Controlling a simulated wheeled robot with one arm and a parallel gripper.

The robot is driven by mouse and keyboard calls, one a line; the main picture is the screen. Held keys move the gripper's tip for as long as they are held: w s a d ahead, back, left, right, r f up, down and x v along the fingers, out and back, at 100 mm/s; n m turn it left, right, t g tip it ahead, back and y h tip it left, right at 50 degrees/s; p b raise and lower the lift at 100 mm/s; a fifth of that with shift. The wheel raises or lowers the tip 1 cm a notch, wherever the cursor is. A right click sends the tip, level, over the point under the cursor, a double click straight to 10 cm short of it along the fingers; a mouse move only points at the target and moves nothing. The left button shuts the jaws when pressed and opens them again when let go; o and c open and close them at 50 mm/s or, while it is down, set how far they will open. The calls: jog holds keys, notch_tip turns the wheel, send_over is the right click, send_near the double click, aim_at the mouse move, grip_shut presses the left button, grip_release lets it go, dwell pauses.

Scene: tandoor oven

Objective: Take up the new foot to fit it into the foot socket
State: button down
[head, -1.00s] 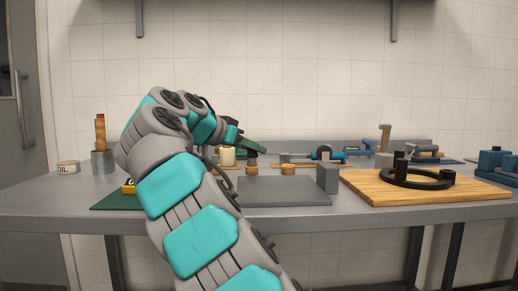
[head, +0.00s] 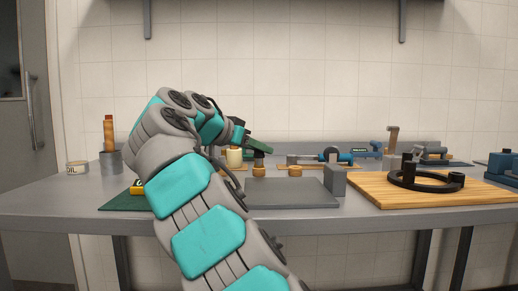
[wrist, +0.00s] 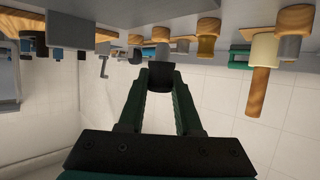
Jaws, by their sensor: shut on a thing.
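My gripper (wrist: 161,72) is shut on a short dark cylinder (wrist: 162,80), which I take to be the new foot. The cylinder sits between the tips of the green fingers in the wrist view. A black ring frame (head: 425,185) with short upright posts lies on the wooden board (head: 385,198) at the right, well away from my gripper. I cannot tell which part is the foot socket.
A grey plate (head: 290,194) with an upright grey block (head: 335,179) lies at the middle front. A cream cylinder (head: 234,157) and small wooden pieces (head: 295,171) stand near my gripper.

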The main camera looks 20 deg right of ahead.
jog(key=shift+r+p, duration=1.65)
jog(key=shift+r, duration=0.3)
